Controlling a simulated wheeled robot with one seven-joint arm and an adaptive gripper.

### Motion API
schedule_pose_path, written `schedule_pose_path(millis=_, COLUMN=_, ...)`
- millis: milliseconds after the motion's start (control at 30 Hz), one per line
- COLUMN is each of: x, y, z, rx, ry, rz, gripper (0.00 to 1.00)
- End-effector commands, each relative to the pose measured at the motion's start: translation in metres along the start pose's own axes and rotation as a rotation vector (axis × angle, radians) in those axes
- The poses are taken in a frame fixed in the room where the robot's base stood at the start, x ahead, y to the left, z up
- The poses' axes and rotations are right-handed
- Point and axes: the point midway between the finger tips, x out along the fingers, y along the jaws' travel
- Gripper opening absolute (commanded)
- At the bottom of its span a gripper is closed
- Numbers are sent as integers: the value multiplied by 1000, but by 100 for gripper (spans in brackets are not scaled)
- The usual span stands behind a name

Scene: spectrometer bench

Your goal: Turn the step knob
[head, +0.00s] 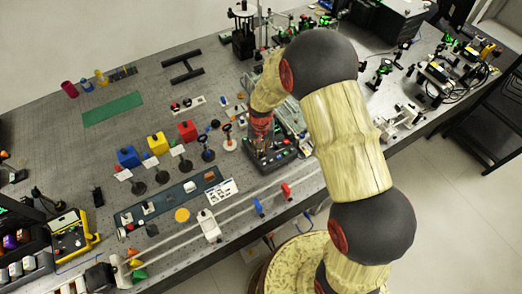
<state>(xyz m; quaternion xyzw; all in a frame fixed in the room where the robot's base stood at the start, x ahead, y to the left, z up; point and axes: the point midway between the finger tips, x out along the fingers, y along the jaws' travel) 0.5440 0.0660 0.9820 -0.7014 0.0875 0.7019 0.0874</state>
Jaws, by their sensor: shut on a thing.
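A dark control box (270,164) with small coloured buttons sits near the front edge of the bench, in the middle of the head view. My gripper (261,142) points down onto the back part of this box, with its fingers close together at the panel. It is shut on what appears to be the step knob. The knob itself is too small and too covered by the fingers to make out, so its angle cannot be told. My arm reaches in from the lower right and covers part of the bench.
Blue (128,157), yellow (158,143) and red (187,130) blocks stand to the left, behind several dark round-based stands. A rail with a white carriage (209,226) runs along the front edge. A green mat (112,109) lies farther back, with bare bench around it.

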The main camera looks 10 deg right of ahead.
Motion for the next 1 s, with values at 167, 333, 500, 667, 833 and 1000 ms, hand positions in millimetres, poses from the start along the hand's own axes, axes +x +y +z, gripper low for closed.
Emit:
schedule_pose_path(millis=167, x=0, y=0, z=0, rx=-1, ry=1, rz=-1, gripper=23)
schedule_pose_path(millis=333, x=0, y=0, z=0, rx=-1, ry=1, rz=0, gripper=33)
schedule_pose_path(millis=500, x=0, y=0, z=0, rx=-1, ry=0, rz=0, gripper=34)
schedule_pose_path(millis=667, x=-1, y=0, z=0, rx=-1, ry=1, rz=0, gripper=34)
schedule_pose_path(millis=833, x=-18, y=0, z=-1, rx=-1, ry=3, rz=-1, gripper=34)
schedule_pose_path(millis=1000, x=-52, y=-1, z=-2, rx=-1, ry=5, rz=-2, gripper=34)
